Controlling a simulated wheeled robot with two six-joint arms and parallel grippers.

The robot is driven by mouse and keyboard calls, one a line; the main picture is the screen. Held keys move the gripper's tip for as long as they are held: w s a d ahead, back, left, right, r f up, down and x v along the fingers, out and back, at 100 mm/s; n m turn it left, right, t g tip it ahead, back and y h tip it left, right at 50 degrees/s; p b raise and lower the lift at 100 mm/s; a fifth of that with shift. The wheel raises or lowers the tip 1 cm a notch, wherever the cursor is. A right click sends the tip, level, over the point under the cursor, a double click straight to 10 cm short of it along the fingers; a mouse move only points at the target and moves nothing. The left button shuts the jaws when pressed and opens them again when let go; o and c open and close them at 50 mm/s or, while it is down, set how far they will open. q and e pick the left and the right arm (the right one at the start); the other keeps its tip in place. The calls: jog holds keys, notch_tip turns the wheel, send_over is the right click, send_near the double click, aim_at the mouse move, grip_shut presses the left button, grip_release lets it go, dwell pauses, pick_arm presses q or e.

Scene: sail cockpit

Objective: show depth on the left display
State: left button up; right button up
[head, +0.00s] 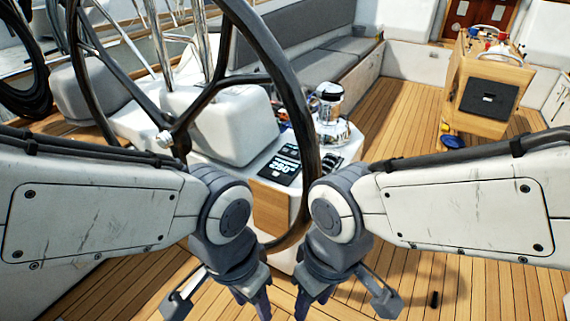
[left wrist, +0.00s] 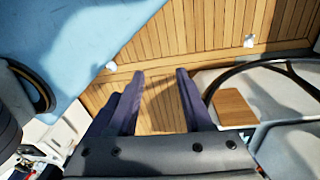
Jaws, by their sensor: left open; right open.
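A dark display (head: 282,165) with large white digits that look like a heading in degrees sits on the white console behind the steering wheel. The small text on it is too small to read. I cannot tell a second display apart here. My left gripper (head: 257,303) hangs low in front of the wheel, well below and nearer than the display; it is open and empty. In the left wrist view its two dark fingers (left wrist: 161,74) are apart over the wooden deck. My right gripper (head: 303,307) hangs beside it, open, with its fingertips near the lower picture edge.
The big dark steering wheel (head: 285,75) stands between my arms and the console. A shiny winch (head: 329,104) and dark controls (head: 331,161) are right of the display. A wooden cockpit table (head: 470,118) stands at the back right. A small dark object (head: 434,299) lies on the deck.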

dwell(0.4)
pick_arm(q)
grip_shut()
dwell(1.6)
